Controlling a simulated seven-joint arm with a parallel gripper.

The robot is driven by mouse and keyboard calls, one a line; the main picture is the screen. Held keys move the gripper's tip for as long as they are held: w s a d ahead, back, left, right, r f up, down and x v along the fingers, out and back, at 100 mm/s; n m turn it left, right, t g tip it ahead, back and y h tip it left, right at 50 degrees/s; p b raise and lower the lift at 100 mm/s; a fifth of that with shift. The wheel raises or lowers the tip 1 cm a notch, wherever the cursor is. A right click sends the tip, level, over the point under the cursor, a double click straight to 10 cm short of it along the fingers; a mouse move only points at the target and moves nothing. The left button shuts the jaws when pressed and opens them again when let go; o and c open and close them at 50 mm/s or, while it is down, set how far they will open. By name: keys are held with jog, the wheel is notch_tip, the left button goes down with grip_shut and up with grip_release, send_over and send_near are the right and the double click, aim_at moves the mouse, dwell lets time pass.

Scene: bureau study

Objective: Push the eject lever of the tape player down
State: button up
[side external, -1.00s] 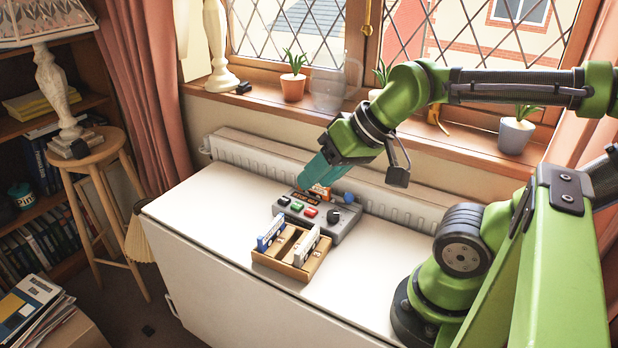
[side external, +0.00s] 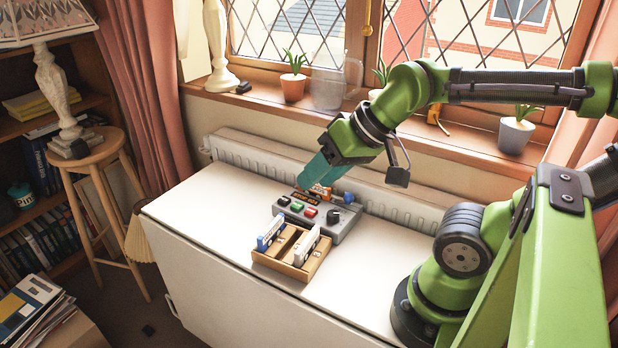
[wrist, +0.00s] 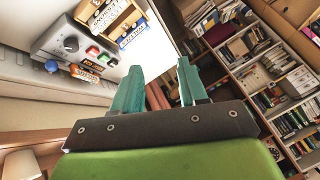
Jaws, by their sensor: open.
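The grey tape player (side external: 343,230) sits on the white table, with coloured buttons and a dark knob on top. A blue-tipped part (side external: 348,197), which looks like the eject lever, stands at its back right corner and also shows in the wrist view (wrist: 51,66). A cassette with an orange label (side external: 325,191) is at the player's back edge; an orange label also shows in the wrist view (wrist: 84,74). My gripper (side external: 313,184) is open above the back of the player, left of the blue part. Its teal fingers are apart and empty in the wrist view (wrist: 157,75).
A wooden tray (side external: 290,270) with cassettes stands in front of the player. A white radiator (side external: 260,160) and a windowsill with potted plants (side external: 293,84) are behind. The table's left side is clear.

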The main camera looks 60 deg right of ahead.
jog(key=shift+c, duration=1.3)
jog(key=shift+m+g+h, duration=0.5)
jog(key=shift+m+g, duration=0.1)
jog(key=shift+m, duration=0.3)
jog(key=d, duration=0.1)
jog(key=w+d+f, duration=0.1)
jog(key=d+f, duration=0.1)
jog(key=d, duration=0.1)
jog(key=shift+w+d+f, duration=0.1)
jog(key=shift+w+f, duration=0.1)
jog(key=shift+w, duration=0.1)
grip_shut()
jog(key=d+f+n+g, duration=0.1)
jog(key=d+f+n, duration=0.1)
jog(key=d, duration=0.3)
jog(key=d+f+n+g, duration=0.2)
jog(key=d+f, duration=0.1)
jog(key=d, duration=0.3)
jog(key=w+d+f+n+g, duration=0.1)
jog(key=d+f+n, duration=0.2)
jog(key=d, duration=0.3)
jog(key=shift+d+g, duration=0.2)
jog(key=shift+g, duration=0.2)
jog(key=shift+d+f+n, duration=0.15)
jog(key=shift+d+n, duration=0.2)
jog(key=shift+n, duration=0.35)
jog(key=n, duration=0.3)
jog(key=shift+r, duration=0.2)
